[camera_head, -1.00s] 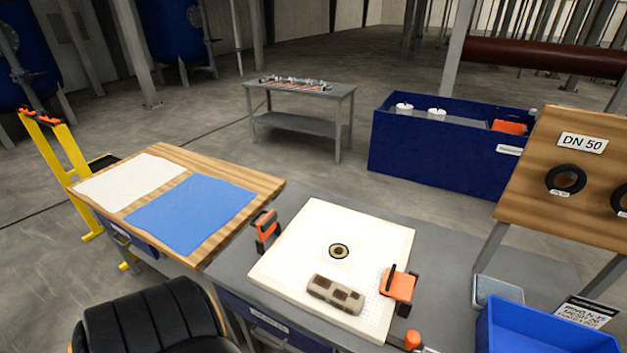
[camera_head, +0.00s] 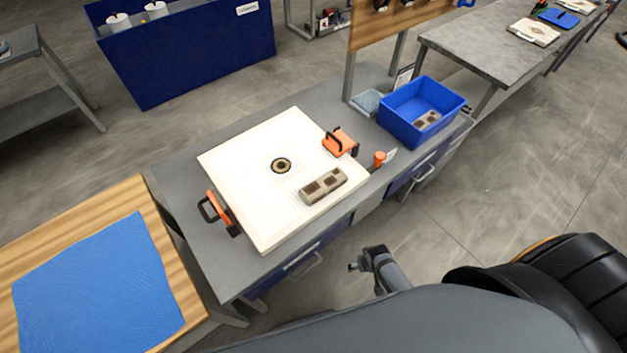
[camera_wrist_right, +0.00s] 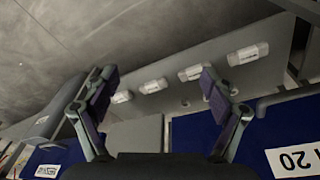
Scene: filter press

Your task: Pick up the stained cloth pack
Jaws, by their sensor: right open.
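A stained cloth pack (camera_head: 323,187), beige-grey with dark brown patches, lies on the near right part of the white filter plate (camera_head: 240,165). The plate has a round dark-ringed hole in its middle and orange handles at two sides. My right gripper (camera_wrist_right: 160,82) is open in the right wrist view, with nothing between its fingers. It faces blue drawer fronts, and the cloth pack does not show there. In the head view, part of my arm (camera_head: 382,268) shows in front of the bench, apart from the pack. My left gripper is not clearly in view.
A blue bin (camera_head: 394,126) stands right of the plate and holds another brown-patched piece (camera_head: 426,120). An orange-topped item (camera_head: 379,159) stands by the plate. A blue cloth (camera_head: 97,285) lies on the wooden table.

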